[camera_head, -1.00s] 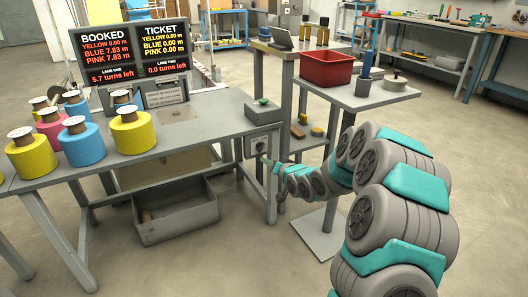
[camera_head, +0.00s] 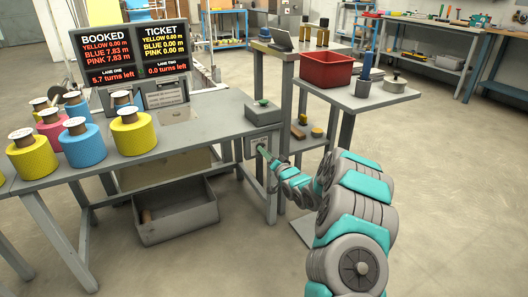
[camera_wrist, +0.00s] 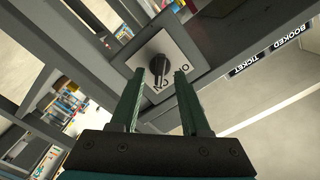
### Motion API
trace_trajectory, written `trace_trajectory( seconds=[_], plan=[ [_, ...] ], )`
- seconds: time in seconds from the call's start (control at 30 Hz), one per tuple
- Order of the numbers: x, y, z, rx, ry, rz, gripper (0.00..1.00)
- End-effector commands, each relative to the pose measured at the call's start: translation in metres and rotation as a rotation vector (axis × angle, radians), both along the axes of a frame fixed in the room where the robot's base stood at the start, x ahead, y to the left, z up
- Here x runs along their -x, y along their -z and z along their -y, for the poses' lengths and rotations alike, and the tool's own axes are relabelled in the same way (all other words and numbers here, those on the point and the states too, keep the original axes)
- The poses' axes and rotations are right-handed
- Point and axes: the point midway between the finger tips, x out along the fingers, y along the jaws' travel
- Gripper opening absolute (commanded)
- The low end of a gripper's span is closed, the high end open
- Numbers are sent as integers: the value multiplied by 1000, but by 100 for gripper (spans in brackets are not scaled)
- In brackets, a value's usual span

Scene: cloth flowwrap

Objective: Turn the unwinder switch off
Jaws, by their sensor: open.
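The unwinder switch is a black rotary knob (camera_wrist: 159,66) on a pale square plate (camera_wrist: 181,52) with dark letter marks. In the wrist view the knob's bar runs roughly up and down, its lower end towards what looks like an ON mark. In the head view the switch plate (camera_head: 253,147) sits on the end of the workbench, partly hidden by my gripper (camera_head: 265,155). In the wrist view my gripper (camera_wrist: 159,73) is open, with one green finger on each side of the knob. I cannot tell whether either finger touches it.
The workbench (camera_head: 200,127) carries yellow, blue and pink rolls (camera_head: 132,133), a display board (camera_head: 131,52) and a grey box with a green button (camera_head: 263,112). A side stand with a red bin (camera_head: 326,69) stands behind my arm. Floor to the right is clear.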

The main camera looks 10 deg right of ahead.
Motion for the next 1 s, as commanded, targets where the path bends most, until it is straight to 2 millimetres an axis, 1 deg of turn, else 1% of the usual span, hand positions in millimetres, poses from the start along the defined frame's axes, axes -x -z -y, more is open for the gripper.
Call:
trace_trajectory(
  seconds=[0.1,0.2,0.53,0.57,0.9,0.97,1.0],
  plan=[
    [-10,-1,-4,1,-1,1,46],
    [-15,0,-5,0,0,-1,46],
    [-17,0,-5,0,1,-2,46],
    [-17,0,-5,1,1,-2,45],
    [-17,0,-5,1,1,-2,7],
    [-17,0,-5,1,1,-2,0],
    [-17,0,-5,1,1,-2,0]
  ],
)
